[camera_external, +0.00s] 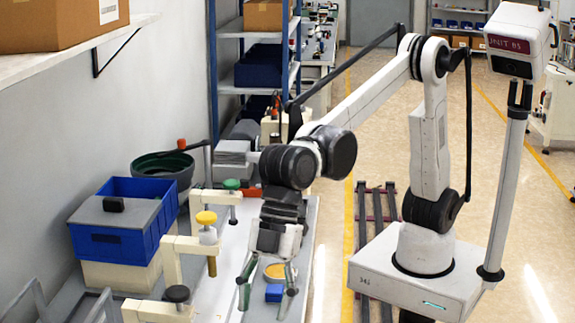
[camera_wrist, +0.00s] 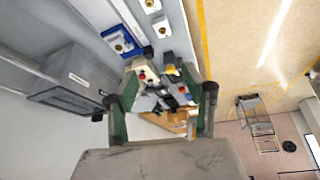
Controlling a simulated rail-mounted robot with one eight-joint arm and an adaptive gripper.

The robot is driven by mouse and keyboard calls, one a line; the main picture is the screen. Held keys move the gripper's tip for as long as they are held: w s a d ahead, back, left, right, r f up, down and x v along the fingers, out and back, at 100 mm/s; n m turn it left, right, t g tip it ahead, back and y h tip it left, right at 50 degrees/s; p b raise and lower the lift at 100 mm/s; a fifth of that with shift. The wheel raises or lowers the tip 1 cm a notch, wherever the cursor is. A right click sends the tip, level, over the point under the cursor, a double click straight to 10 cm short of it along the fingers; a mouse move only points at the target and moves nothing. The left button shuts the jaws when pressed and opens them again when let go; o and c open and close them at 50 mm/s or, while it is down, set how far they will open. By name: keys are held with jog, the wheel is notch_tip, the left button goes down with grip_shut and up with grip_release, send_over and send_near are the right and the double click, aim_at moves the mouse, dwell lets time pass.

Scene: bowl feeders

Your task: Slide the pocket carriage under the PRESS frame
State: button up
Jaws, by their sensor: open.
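My gripper (camera_external: 266,285) is open above the bench, its two fingers pointing down and apart; its green-padded fingers also show in the wrist view (camera_wrist: 163,108). Nothing is held between them. A small blue block (camera_external: 274,292) and a yellow round piece (camera_external: 275,271) show on the bench behind or between the fingers. Three pale C-shaped frames stand along the bench, with a yellow knob (camera_external: 206,218), a green knob (camera_external: 232,184) and a black knob (camera_external: 177,293). I cannot read which is PRESS. In the wrist view a blue piece with a brass-coloured centre (camera_wrist: 121,40) lies on the bench; I cannot tell whether it is the pocket carriage.
A blue bin (camera_external: 105,243) with a grey lid and a dark green bowl (camera_external: 163,168) stand on the left by the wall. A shelf with a cardboard box (camera_external: 55,25) juts out above. The floor to the right has a yellow line.

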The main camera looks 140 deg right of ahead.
jog(key=w+d+f+n+g+y+p, duration=0.1)
jog(key=w+f, duration=0.6)
jog(key=w, duration=0.3)
jog(key=w+d+f+n+p, duration=0.1)
jog(key=w+f+n, duration=0.1)
jog(key=w+f, duration=0.75)
jog(key=x, duration=0.4)
jog(key=w+x, duration=0.1)
jog(key=x, duration=0.8)
jog(key=shift+w+a+r, duration=0.25)
jog(key=shift+a+r, duration=0.05)
jog(key=shift+r, duration=0.1)
grip_shut()
